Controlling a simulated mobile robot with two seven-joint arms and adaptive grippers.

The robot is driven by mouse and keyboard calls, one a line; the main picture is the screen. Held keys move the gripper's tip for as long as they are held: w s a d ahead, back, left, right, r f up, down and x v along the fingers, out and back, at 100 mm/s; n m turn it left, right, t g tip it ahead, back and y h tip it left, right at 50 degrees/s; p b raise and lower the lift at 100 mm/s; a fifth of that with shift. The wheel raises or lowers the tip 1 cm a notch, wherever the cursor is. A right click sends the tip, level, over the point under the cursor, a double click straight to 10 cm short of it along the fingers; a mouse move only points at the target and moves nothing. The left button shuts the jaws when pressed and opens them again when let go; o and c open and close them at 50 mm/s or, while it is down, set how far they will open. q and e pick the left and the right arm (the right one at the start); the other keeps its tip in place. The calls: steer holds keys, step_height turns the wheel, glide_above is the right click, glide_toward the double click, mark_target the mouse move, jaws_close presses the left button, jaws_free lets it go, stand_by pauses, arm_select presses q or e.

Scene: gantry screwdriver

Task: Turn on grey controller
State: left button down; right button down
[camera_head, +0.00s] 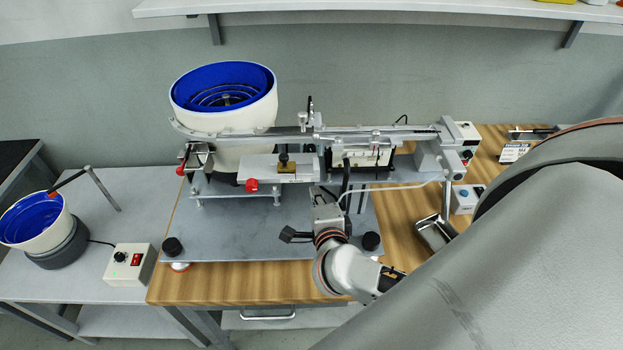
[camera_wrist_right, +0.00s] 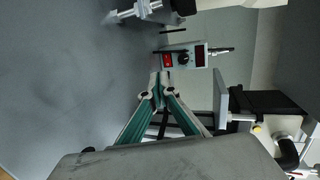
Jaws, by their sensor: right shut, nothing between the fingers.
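In the right wrist view, a light grey controller box (camera_wrist_right: 185,57) with a red switch and a dark red display stands just beyond my right gripper (camera_wrist_right: 159,80). The gripper's fingers are shut and empty. Their tips are close to the switch side of the box; I cannot tell whether they touch it. In the head view, my right arm reaches in from the right, and its wrist (camera_head: 331,236) is over the front of the gantry plate. My left gripper is not in view.
The gantry plate (camera_head: 230,237) carries posts and a long rail (camera_head: 270,137). A smaller feeder (camera_head: 36,222) and a white control box (camera_head: 129,264) stand on the left table. Another button box (camera_head: 463,200) is at right.

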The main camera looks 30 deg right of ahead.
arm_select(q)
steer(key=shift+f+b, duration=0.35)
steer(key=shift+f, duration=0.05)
arm_select(e)
steer(key=x, duration=0.8)
steer(key=r+x, duration=0.1)
steer(key=x, duration=0.4)
steer(key=shift+w+d, duration=0.15)
steer(key=shift+w, duration=0.05)
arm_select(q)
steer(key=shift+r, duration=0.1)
